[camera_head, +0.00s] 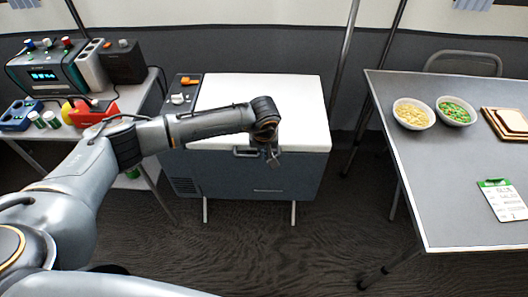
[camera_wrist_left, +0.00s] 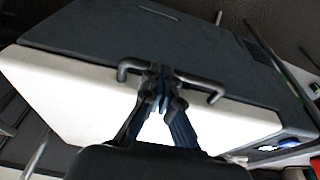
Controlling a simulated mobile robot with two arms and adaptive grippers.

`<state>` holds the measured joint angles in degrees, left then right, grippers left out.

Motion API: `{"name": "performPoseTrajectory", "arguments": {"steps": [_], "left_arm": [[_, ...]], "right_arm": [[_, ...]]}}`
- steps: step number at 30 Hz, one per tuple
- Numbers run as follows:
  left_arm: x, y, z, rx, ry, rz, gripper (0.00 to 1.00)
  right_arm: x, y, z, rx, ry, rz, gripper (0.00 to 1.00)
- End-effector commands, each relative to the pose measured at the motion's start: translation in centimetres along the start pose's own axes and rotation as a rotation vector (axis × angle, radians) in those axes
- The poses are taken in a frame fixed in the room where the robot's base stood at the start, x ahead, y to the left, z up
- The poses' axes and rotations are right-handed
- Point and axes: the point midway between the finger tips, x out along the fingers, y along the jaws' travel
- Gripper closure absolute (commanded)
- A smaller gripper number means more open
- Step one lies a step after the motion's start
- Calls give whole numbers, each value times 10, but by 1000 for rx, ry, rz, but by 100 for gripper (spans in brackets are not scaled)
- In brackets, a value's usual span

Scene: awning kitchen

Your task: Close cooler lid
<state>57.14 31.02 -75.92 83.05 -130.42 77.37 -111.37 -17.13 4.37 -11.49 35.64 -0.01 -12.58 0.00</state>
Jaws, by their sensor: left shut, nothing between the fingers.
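The cooler (camera_head: 235,176) is a dark grey box on thin legs with a white lid (camera_head: 225,92). The lid looks flat and down on the body, with no clear gap along the front edge. A dark handle (camera_head: 240,152) sits at the front; it also shows in the left wrist view (camera_wrist_left: 206,86). My left gripper (camera_head: 273,159) is in front of the lid's front edge, pointing down, close to the handle. In the left wrist view its shut, empty fingers (camera_wrist_left: 163,100) overlap the handle's middle; contact cannot be told. My right gripper is not in view.
A side table on the left holds devices, including a teal-edged box (camera_head: 45,75) and a red tool (camera_head: 95,112). A grey table (camera_head: 450,200) on the right bears two bowls (camera_head: 413,113), a bread tray and a clipboard (camera_head: 502,200). The floor before the cooler is clear.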

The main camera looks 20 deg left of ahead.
Motion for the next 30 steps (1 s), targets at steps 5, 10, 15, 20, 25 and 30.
{"name": "performPoseTrajectory", "arguments": {"steps": [5,10,15,20,25,30], "left_arm": [[7,-1,9,6,-19,-7,100],[-9,0,2,3,-14,-7,100],[-46,4,-16,-6,3,-2,100],[-75,4,0,-3,3,0,100],[-108,4,10,-4,5,0,100],[-127,4,16,-7,4,-1,100]], "right_arm": [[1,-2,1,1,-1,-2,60],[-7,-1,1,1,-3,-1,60],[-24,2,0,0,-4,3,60],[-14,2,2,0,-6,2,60],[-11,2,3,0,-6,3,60],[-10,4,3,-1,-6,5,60]]}}
